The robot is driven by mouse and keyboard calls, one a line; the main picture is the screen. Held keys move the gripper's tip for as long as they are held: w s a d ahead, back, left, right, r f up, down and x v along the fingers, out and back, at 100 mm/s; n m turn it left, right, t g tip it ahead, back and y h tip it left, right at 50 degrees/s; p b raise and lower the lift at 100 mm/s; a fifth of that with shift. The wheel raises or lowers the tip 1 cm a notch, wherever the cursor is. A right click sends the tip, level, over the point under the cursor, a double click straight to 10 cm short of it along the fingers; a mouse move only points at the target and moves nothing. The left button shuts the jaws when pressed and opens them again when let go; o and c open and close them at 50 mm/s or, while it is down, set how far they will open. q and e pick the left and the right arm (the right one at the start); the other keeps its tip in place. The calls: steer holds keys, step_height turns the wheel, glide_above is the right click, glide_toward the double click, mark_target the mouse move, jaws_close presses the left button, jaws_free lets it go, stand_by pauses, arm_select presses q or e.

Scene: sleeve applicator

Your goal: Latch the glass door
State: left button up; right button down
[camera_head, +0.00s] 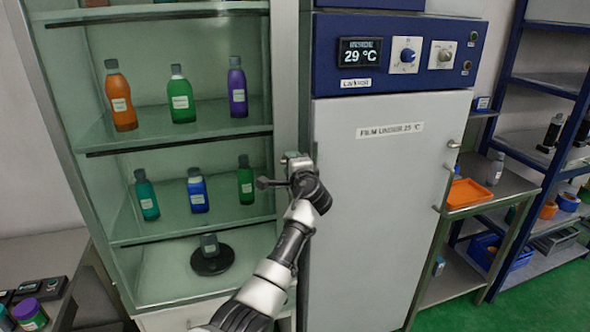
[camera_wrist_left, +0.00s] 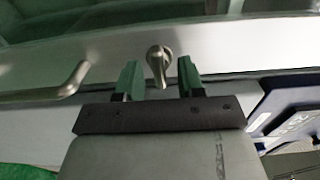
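The glass door (camera_head: 152,65) fronts the tall cabinet at left in the head view and looks closed, though I cannot be sure it is flush. Its latch (camera_wrist_left: 160,64) is a small metal turn knob on the pale door frame in the left wrist view, its lever pointing down in the picture. My left gripper (camera_head: 291,163) is at the cabinet's right frame, hiding the latch in the head view. In the left wrist view the left gripper (camera_wrist_left: 159,80) is open, one finger on each side of the knob's lever, with gaps on both sides. My right gripper is not in view.
A curved door handle (camera_wrist_left: 50,85) is left of the latch in the wrist view. Bottles stand on the shelves behind the glass. A grey and blue incubator (camera_head: 385,200) stands close on the right. A metal table with an orange tray (camera_head: 466,194) stands farther right.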

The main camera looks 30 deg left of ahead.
arm_select(q)
steer(key=b+v, duration=0.3)
steer(key=v, duration=0.7)
steer(key=shift+s+d, duration=0.15)
steer(key=shift+s, duration=0.05)
steer(key=shift+f, duration=0.1)
